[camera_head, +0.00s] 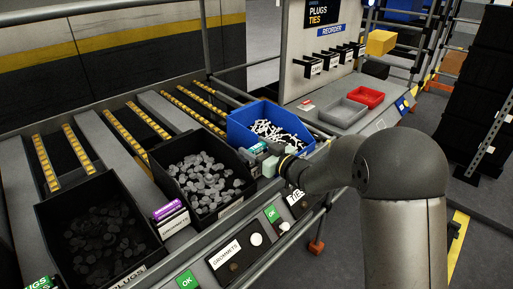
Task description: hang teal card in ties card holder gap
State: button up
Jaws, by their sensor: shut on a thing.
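The teal card (259,148) is held by my gripper (266,157) at the front right corner of the blue bin (236,128). My gripper is shut on the card, and my arm reaches in from the right. The TIES label (295,196) shows just below and right of my gripper, partly covered by my arm. The gap of the ties card holder is hidden behind my gripper and arm. I cannot tell whether the card touches the holder.
The blue bin holds white ties. A black bin (160,178) of grey parts has a purple card (166,212) at its front. Another black bin (42,222) holds dark plugs. A red tray (368,96) and grey tray (343,113) stand behind. Small labelled holders (330,60) line the reorder board.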

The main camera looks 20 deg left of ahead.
jog(key=shift+f+b, duration=0.85)
jog(key=shift+f, duration=0.3)
jog(key=o, duration=1)
jog(key=shift+o, duration=0.2)
jog(key=v, duration=1.7)
jog(key=shift+d+b, duration=0.25)
jog(key=shift+b, duration=0.05)
jog(key=shift+r, duration=0.1)
jog(key=w+d+r+m+t+h+p, duration=0.1)
jog(key=d+r+m+t+h+p, duration=0.15)
jog(key=d+h, duration=0.25)
jog(key=w+d+r+m+t+h+p, duration=0.1)
jog(key=d+m+h+p, duration=0.15)
jog(key=d+h, duration=0.3)
jog(key=s+d+m+g+h+p, duration=0.2)
jog(key=s+d+m+h, duration=0.25)
jog(key=d, duration=0.25)
jog(key=s+d+r+m+g+p, duration=0.1)
jog(key=s+g+p, duration=0.3)
jog(key=s, duration=1.9)
jog(key=d+m+g, duration=0.1)
jog(key=g, duration=0.4)
jog(key=shift+s+r+m+h, duration=0.15)
jog(key=shift+r+m+h, duration=0.05)
jog(key=shift+m+h, duration=0.2)
